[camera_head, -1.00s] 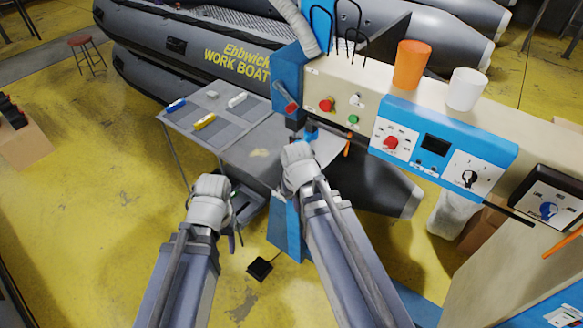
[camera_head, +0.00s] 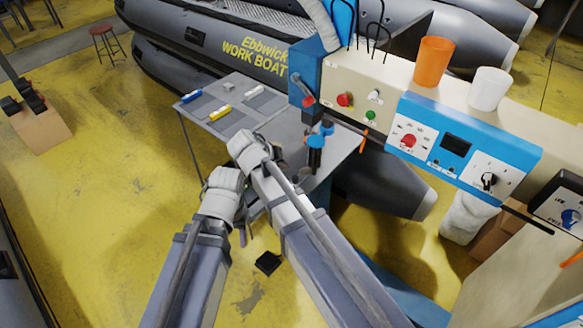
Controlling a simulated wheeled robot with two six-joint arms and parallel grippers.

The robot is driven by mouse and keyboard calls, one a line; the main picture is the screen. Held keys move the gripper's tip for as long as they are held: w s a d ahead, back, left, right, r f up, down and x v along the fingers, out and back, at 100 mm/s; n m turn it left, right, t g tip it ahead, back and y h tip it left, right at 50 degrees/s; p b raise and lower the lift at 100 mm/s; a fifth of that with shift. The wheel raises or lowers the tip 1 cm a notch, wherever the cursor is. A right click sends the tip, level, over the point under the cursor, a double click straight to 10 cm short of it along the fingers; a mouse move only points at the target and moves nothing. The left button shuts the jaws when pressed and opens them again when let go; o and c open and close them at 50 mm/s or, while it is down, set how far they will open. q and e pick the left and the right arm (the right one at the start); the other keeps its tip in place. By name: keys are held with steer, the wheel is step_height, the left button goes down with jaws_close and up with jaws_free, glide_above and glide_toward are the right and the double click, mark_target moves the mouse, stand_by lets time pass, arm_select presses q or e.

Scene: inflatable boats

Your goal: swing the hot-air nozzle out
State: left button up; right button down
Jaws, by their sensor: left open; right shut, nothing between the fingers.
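The welding machine (camera_head: 315,68) is blue and cream, with a red-tipped lever (camera_head: 302,90) on its blue end. Below this, a black upright part with a blue top (camera_head: 317,145) stands at the edge of the grey table; I cannot tell for sure which part is the hot-air nozzle. My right gripper (camera_head: 268,150) is over the table's near edge, left of the blue-topped part and apart from it. It is shut and empty, its fingers mostly hidden by the wrist. My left gripper (camera_head: 241,226) is open, lower left beside the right forearm, its fingers partly hidden.
The grey table (camera_head: 245,95) holds blue, yellow and white small items. An orange cup (camera_head: 433,62) and a white cup (camera_head: 489,88) stand on the machine. A black pedal (camera_head: 268,262) lies on the floor. Grey boats fill the back. Yellow floor at left is mostly clear.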

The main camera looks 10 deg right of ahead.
steer(key=w+d+f+b, duration=0.3)
steer(key=d+f+b, duration=0.3)
steer(key=d+f, duration=0.1)
steer(key=shift+w+d, duration=0.15)
steer(key=shift+d, duration=0.4)
steer(key=shift+d, duration=0.1)
steer(key=s+d, duration=0.2)
steer(key=d, duration=0.1)
steer(key=s+d, duration=0.1)
steer(key=d, duration=0.1)
steer(key=shift+a, duration=0.1)
